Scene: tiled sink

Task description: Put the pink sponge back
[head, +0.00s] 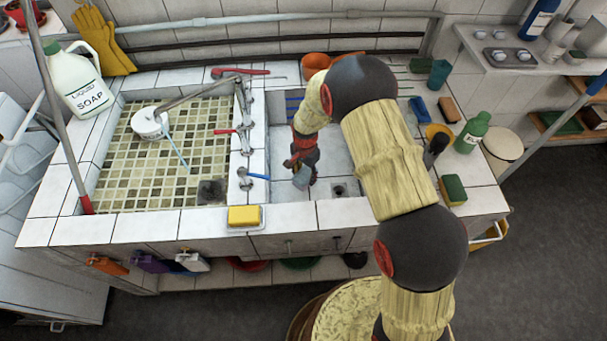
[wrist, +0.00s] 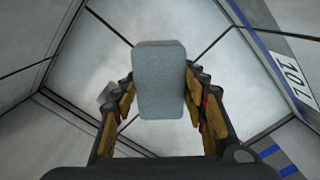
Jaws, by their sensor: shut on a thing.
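My gripper (head: 303,165) is down inside the right-hand basin in the head view, its fingers shut on a small block. In the wrist view the block, the pink sponge (wrist: 160,82), shows a grey-blue face and only a faint pinkish edge at its top. The two fingers of my gripper (wrist: 158,92) press it from left and right. In the head view the sponge (head: 302,178) is a small grey-blue patch at the fingertips. The pale basin wall and floor lie behind it, and I cannot tell whether it touches them.
The right basin (head: 345,175) has tiled rims around it. A yellow sponge (head: 244,215) lies on the front rim, a green and yellow sponge (head: 453,190) on the right counter, with a green bottle (head: 472,132) behind it. The tiled left basin (head: 150,170) holds a white round thing.

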